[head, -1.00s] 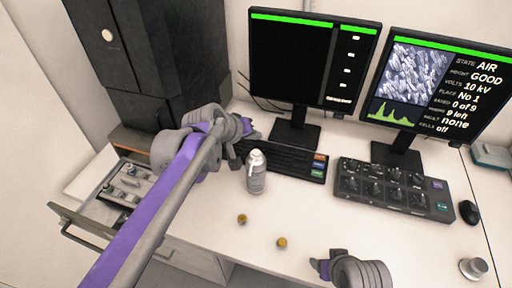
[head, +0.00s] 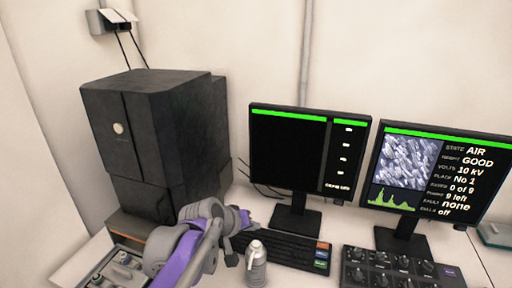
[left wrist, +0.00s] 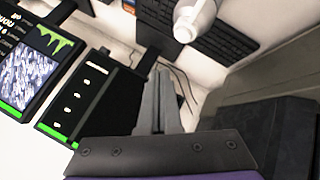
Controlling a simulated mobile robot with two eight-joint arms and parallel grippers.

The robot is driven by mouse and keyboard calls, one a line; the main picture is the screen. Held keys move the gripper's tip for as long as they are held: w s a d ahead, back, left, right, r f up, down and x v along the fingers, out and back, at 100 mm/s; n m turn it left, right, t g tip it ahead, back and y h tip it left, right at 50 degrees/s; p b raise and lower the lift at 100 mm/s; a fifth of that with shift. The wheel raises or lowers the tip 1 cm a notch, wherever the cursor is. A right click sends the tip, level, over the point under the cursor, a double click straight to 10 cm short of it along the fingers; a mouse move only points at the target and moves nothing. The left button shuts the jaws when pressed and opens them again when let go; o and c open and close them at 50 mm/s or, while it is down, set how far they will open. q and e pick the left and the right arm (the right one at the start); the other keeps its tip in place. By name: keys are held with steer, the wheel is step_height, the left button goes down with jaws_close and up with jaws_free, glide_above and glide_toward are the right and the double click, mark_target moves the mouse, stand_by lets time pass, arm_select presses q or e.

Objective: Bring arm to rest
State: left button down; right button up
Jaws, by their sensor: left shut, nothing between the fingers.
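My left arm comes in from the lower left in the head view. Its gripper (head: 246,218) is over the desk between the dark microscope cabinet and the left monitor, at the left end of the keyboard. In the left wrist view the gripper fingers (left wrist: 160,100) are together with nothing between them. A white and grey bottle (head: 256,264) stands upright just in front of the gripper, apart from it; it also shows at the top of the left wrist view (left wrist: 194,20). My right gripper is not in the head view.
The dark cabinet (head: 150,140) stands at the left. The left monitor (head: 290,155) and right monitor (head: 415,170) stand behind the keyboard (head: 290,252) and a knob panel (head: 385,270). A tray of small parts (head: 118,268) is at the lower left.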

arm_select(q)
steer(key=s+a+f+y+p, duration=0.1)
steer(key=s+a+f, duration=0.3)
steer(key=s, duration=0.5)
steer(key=s+a+f+m+g+y+p, duration=0.1)
steer(key=s+a+f+y, duration=0.1)
steer(key=s+a, duration=0.5)
steer(key=s+a+f+y+p, duration=0.1)
steer(key=s+a+f, duration=0.4)
steer(key=s, duration=0.6)
steer(key=shift+s+a+f+m+g+y, duration=0.2)
steer(key=shift+a+f+m+g+y, duration=0.15)
steer(key=shift+y, duration=0.25)
